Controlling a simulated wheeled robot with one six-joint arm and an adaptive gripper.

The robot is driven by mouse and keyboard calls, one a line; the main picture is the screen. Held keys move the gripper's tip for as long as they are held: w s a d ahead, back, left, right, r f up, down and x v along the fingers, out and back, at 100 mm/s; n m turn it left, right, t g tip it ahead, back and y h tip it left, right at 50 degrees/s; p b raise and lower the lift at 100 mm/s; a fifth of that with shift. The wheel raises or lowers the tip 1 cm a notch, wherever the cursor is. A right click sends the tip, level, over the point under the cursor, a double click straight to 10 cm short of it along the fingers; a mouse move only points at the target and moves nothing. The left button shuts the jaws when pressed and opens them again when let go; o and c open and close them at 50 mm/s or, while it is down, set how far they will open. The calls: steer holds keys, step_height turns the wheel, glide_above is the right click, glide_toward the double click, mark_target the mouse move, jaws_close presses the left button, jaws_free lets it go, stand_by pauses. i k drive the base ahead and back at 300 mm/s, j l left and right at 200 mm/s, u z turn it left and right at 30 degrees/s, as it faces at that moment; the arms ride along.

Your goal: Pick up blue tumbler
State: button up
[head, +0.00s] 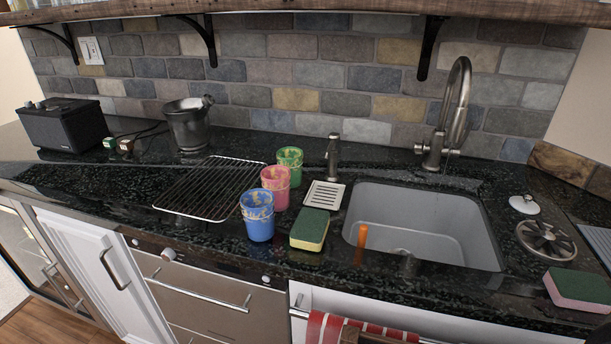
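The blue tumbler (260,228) stands upright on the dark speckled countertop, near its front edge. Its rim and inside show yellowish patches. A pink tumbler (276,196) stands just behind it and a green tumbler (293,174) farther back, the three forming a slanting row. A green and yellow sponge (310,230) lies close to the right of the blue tumbler. I cannot make out my gripper in the head view, so its state is hidden.
A wire rack (205,187) lies left of the tumblers. A slotted soap dish (325,194) and a sink (420,228) with a tall faucet (455,110) are to the right. A metal bucket (188,128) stands at the back. A red striped towel (318,328) hangs below the counter edge.

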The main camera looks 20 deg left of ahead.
mark_target(257, 205)
steer(key=j, duration=0.4)
steer(key=k+j+z, duration=0.15)
steer(key=j, duration=0.65)
steer(key=k+j+z, duration=0.15)
steer(key=j, duration=0.25)
steer(key=k+j, duration=0.1)
steer(key=j, duration=0.3)
steer(key=j+z, duration=0.15)
steer(key=j, duration=0.2)
steer(key=k+j, duration=0.2)
steer(key=j, duration=0.2)
steer(key=k+j+z, duration=0.15)
steer(key=j, duration=0.2)
